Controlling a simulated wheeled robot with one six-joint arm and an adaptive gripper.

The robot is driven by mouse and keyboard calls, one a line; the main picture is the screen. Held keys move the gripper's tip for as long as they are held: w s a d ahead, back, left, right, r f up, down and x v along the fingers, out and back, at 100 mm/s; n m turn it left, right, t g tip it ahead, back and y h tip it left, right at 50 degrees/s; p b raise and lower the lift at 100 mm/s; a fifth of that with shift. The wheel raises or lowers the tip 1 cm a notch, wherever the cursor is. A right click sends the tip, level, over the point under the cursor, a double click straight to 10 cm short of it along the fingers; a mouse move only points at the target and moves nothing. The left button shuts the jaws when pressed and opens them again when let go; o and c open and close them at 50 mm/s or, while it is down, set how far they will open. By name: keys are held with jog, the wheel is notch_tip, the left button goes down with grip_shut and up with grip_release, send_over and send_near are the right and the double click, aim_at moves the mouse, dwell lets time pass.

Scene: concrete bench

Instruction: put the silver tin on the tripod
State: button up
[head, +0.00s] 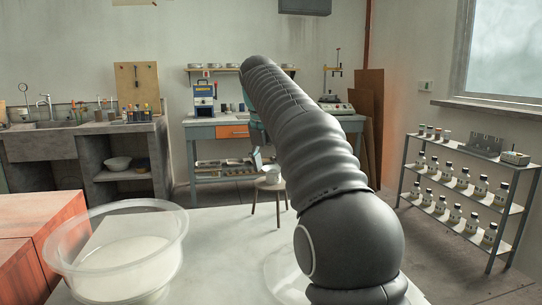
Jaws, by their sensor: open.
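A small round-topped tripod (268,185) with thin dark legs stands near the far edge of the pale bench top, just left of my arm. A small pale grey object (272,176) shows at its top. It may be the silver tin, but it is too small and too covered to be sure. My arm reaches away over the bench and bends down behind itself. Only a small part of my gripper (263,162) shows, close above the tripod top. It is open; its fingertips are mostly hidden, and I cannot tell whether it touches the pale object.
A large clear bowl (118,270) with white contents stands at the front left of the bench top (220,255). Reddish wooden blocks (35,222) are left of it. A clear round dish (285,280) lies partly behind my arm. The bench middle is clear.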

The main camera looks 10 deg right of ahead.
aim_at(269, 171)
jog(key=shift+v, duration=3.55)
